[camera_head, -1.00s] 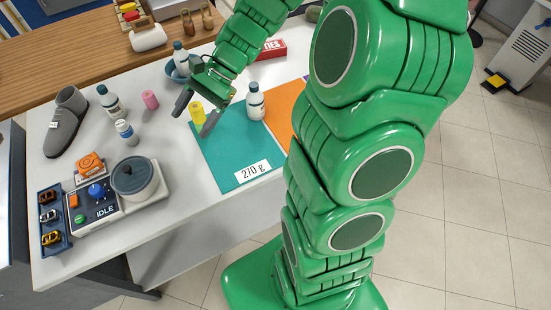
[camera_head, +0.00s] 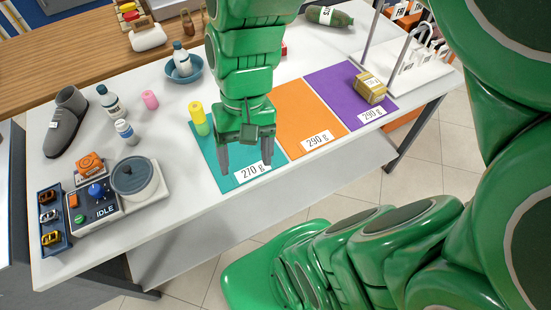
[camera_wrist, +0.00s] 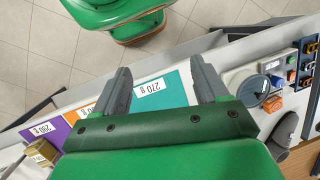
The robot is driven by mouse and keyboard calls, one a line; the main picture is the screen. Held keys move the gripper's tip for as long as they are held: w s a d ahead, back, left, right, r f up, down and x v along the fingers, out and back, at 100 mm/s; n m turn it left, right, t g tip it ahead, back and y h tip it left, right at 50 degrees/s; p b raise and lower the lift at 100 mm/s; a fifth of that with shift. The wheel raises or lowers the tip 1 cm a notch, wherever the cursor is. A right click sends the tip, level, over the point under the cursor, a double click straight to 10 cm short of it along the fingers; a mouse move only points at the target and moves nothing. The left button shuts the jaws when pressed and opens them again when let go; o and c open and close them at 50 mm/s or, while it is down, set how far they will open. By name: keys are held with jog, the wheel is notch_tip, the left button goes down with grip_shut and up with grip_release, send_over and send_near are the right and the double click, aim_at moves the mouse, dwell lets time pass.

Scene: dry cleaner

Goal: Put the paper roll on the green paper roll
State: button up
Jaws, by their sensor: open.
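A yellow paper roll (camera_head: 196,111) stands upright on top of a green paper roll (camera_head: 202,128) in the head view. The two look stacked end to end, near the left edge of the teal mat (camera_head: 208,162). My gripper (camera_head: 246,168) is open and empty, to the right of the stack and nearer the mat's front edge, apart from both rolls. In the wrist view my gripper (camera_wrist: 161,66) shows two spread fingers with nothing between them but the teal mat (camera_wrist: 178,90) and its 270 g label below. The rolls are not visible there.
A scale (camera_head: 95,208) with a pot (camera_head: 136,178) is front left. Orange (camera_head: 300,115) and purple (camera_head: 340,85) mats lie right; a yellow box (camera_head: 370,87) sits on the purple one.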

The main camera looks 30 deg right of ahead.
jog(key=s+d+r+n+h, duration=0.1)
jog(key=s+d+h, duration=0.1)
jog(key=s+d, duration=0.2)
jog(key=shift+s+r+n+t, duration=0.15)
jog(key=shift+s+n+t, duration=0.15)
jog(key=shift+n+t, duration=0.1)
